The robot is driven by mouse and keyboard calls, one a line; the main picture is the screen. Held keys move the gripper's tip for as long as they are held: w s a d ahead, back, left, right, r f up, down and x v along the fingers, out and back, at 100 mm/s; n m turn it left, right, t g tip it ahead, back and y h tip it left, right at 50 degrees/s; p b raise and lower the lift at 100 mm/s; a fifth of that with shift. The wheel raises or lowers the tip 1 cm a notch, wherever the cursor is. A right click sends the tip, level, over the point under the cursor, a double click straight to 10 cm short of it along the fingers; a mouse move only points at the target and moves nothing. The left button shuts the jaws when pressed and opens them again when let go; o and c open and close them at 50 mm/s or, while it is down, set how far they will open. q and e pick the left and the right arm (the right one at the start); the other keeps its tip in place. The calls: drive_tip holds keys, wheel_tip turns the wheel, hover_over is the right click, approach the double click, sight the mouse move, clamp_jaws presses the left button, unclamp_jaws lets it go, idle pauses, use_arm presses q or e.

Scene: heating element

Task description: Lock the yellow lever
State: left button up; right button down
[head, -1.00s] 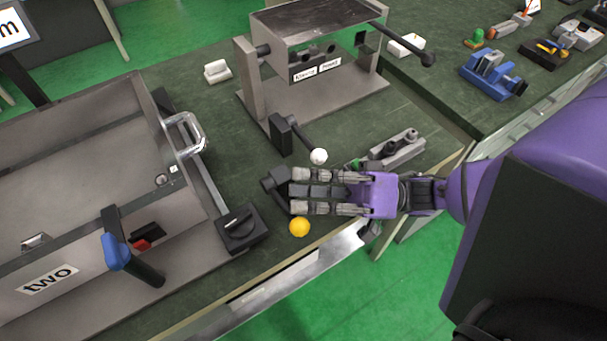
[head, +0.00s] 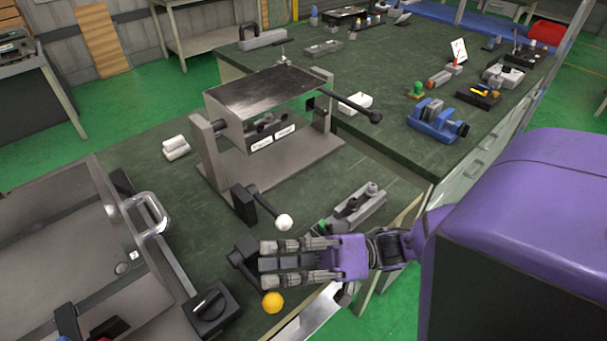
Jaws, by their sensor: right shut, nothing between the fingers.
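The yellow lever ends in a yellow ball (head: 272,302) near the table's front edge. Its dark arm runs up to a black pivot block (head: 246,249) and is partly hidden by my fingers. My right gripper (head: 266,264) comes in from the right, shut and empty. Its fingertips point left, beside the pivot block and just above the yellow ball in the picture. I cannot tell whether they touch the lever. My left gripper is not in view.
A second lever with a white ball (head: 285,222) stands just behind my gripper. Behind it is a metal box on a stand (head: 268,105). A black knob block (head: 210,308) and a large metal case (head: 50,225) are at left. A grey fixture (head: 355,205) lies behind my wrist.

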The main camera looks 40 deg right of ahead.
drive_tip(key=v, duration=1.2)
idle(0.4)
